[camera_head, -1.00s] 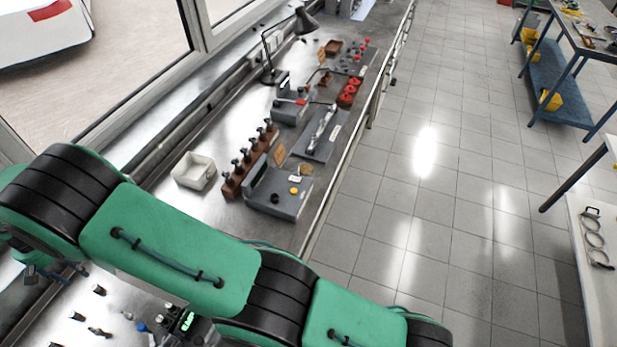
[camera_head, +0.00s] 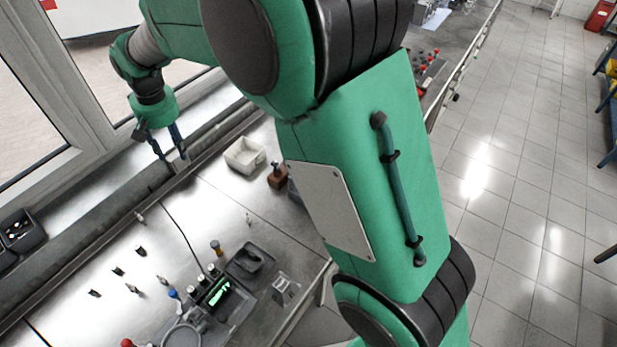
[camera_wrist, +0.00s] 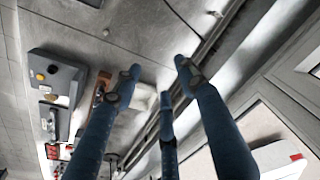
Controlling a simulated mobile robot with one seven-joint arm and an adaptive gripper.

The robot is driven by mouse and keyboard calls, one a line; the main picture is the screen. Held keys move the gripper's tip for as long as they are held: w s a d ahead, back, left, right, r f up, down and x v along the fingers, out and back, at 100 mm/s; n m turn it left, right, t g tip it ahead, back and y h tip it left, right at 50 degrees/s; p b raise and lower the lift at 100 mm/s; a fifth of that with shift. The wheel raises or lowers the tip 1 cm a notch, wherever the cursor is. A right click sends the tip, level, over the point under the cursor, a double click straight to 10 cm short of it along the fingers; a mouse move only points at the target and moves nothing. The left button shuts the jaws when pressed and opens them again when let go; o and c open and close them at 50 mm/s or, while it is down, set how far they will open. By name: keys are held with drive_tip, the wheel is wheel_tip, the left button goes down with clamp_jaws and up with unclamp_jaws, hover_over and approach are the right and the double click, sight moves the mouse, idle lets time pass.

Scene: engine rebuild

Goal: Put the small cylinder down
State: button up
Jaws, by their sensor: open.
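My gripper (camera_head: 171,155) is in the upper left of the head view, above the strip of bench along the window. Its blue fingers are spread and nothing shows between them. The wrist view shows the same open, empty fingers (camera_wrist: 158,75).
A white open bin (camera_head: 244,155) stands right of my gripper. A brown block (camera_head: 278,176) is beside it, partly behind my arm. A dark tray (camera_head: 250,263) and a device with a green display (camera_head: 217,292) are nearer. Bare bench lies between.

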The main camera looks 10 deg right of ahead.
drive_tip(key=s+d+r+m+t, duration=0.1)
drive_tip(key=s+d+r, duration=0.35)
drive_tip(key=d, duration=0.45)
drive_tip(key=s+d+r+m, duration=0.1)
drive_tip(key=s+d+r, duration=0.2)
drive_tip(key=d+r, duration=0.5)
drive_tip(key=s+d+r+t, duration=0.1)
drive_tip(key=s+d+r, duration=0.2)
drive_tip(key=d, duration=0.8)
drive_tip(key=s+d+f+m+t, duration=0.1)
drive_tip(key=s+d, duration=0.8)
drive_tip(key=s, duration=0.2)
drive_tip(key=s+d+f+m+t+h, duration=0.1)
drive_tip(key=s+d+m, duration=0.1)
drive_tip(key=s+d, duration=0.7)
drive_tip(key=s, duration=0.3)
drive_tip(key=shift+s+d, duration=0.2)
drive_tip(key=shift+d, duration=0.1)
drive_tip(key=shift+f, duration=0.1)
wheel_tip(320, 180, down, 14)
drive_tip(key=b, duration=1.4)
drive_tip(key=shift+f, duration=0.2)
